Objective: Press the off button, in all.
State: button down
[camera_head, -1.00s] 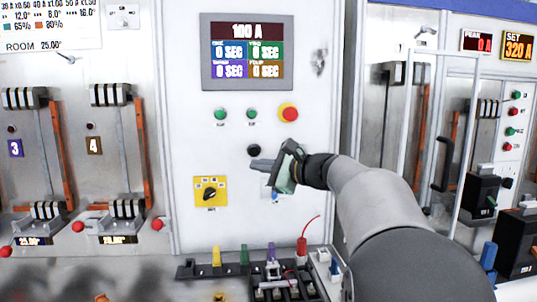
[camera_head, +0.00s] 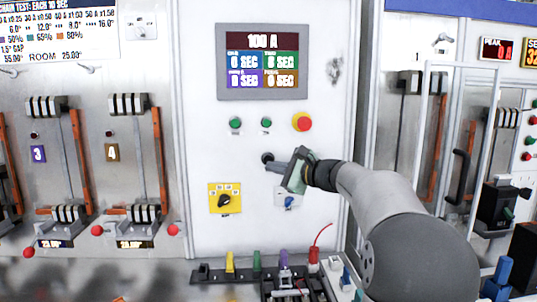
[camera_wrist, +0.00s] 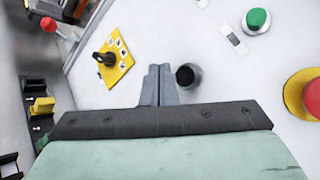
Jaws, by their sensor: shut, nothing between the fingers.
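The white panel (camera_head: 205,150) carries a black round button (camera_head: 267,158), two small green buttons (camera_head: 235,123) (camera_head: 266,122) and a red button on a yellow ring (camera_head: 302,121). I cannot read which label says off. My gripper (camera_head: 269,166) is shut and empty, its fingertips at or just below the black button in the head view. In the wrist view the closed fingertips (camera_wrist: 160,70) are just left of the black button (camera_wrist: 187,76). I cannot tell whether they touch the panel.
A yellow rotary selector (camera_head: 225,198) is below left of the gripper, and a small blue-knobbed switch (camera_head: 288,201) below it. A display (camera_head: 262,62) reads 100 A. Terminals with coloured plugs (camera_head: 256,262) and a red lead stand at the panel's foot.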

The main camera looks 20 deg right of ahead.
aim_at(264, 161)
jog(key=shift+w+d+p, duration=0.25)
jog(key=shift+w+d, duration=0.05)
jog(key=shift+w, duration=0.45)
jog(key=shift+w+d+p, duration=0.25)
jog(key=shift+w, duration=0.45)
dwell(1.0)
jog(key=shift+w+d, duration=0.15)
jog(key=shift+w, duration=0.25)
jog(key=shift+w+d+p, duration=0.15)
jog(key=shift+w+p, duration=0.3)
dwell(0.6)
jog(key=shift+s, duration=0.1)
jog(key=shift+s+a+b, duration=0.3)
jog(key=shift+s+b, duration=0.45)
jog(key=shift+b, duration=0.05)
jog(key=shift+s+a+b, duration=0.3)
jog(key=shift+s+b, duration=0.3)
jog(key=shift+s, duration=0.2)
jog(key=shift+s+a+b, duration=0.3)
jog(key=shift+s+b, duration=0.25)
jog(key=shift+s, duration=0.2)
jog(key=shift+s+a+b, duration=0.3)
jog(key=shift+s+b, duration=0.3)
jog(key=shift+s, duration=0.2)
